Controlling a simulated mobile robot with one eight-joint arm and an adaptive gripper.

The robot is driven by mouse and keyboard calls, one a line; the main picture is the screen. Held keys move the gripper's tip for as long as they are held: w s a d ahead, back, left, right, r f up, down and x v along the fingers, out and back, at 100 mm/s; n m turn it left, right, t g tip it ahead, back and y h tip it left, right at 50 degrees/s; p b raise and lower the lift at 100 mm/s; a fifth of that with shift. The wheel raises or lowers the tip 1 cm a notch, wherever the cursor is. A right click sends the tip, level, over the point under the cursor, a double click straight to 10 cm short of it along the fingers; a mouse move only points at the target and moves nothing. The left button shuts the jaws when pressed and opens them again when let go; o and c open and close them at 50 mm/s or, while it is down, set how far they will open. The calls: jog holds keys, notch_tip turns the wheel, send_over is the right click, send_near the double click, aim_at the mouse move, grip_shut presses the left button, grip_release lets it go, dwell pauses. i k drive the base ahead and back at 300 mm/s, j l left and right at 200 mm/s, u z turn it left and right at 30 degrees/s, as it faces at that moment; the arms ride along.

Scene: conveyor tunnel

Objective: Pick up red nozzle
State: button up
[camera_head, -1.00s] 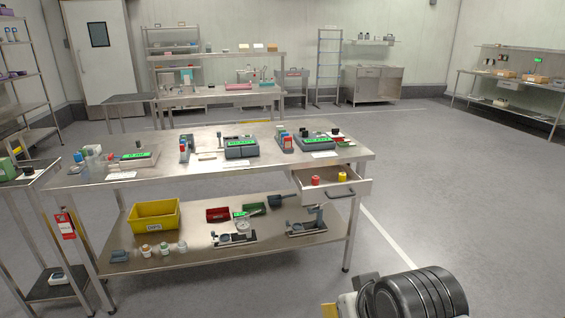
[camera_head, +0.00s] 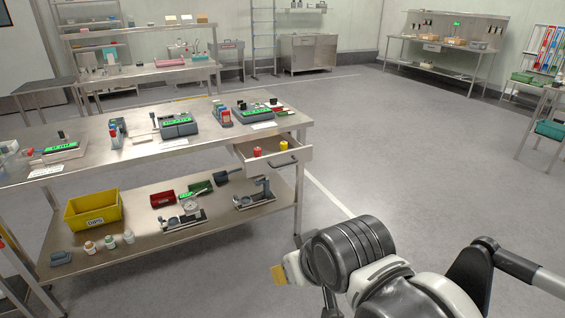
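A small red cylindrical piece (camera_head: 257,152), which fits the red nozzle, stands in the open drawer (camera_head: 262,164) at the right end of the steel workbench. A similar yellow piece (camera_head: 284,146) stands to its right in the same drawer. My arm shows at the lower right. What looks like my gripper (camera_head: 290,272), with a yellow pad and pale parts, is at its left end, in front of and below the drawer in the picture and apart from it. Its fingers are mostly hidden by the arm, so its opening does not show.
The workbench (camera_head: 90,137) carries several devices with green displays. Its lower shelf (camera_head: 150,240) holds a yellow bin (camera_head: 92,209), red and green trays and metal fixtures. The floor right of the bench is clear. Another bench (camera_head: 440,52) stands at the back right.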

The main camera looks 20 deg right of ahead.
aim_at(257, 151)
jog(key=i+j+z, duration=0.2)
jog(key=i+z, duration=0.2)
jog(key=i, duration=0.2)
jog(key=i+j+z, duration=0.4)
jog(key=i, duration=0.15)
jog(key=i+j+z, duration=0.85)
jog(key=j, duration=0.45)
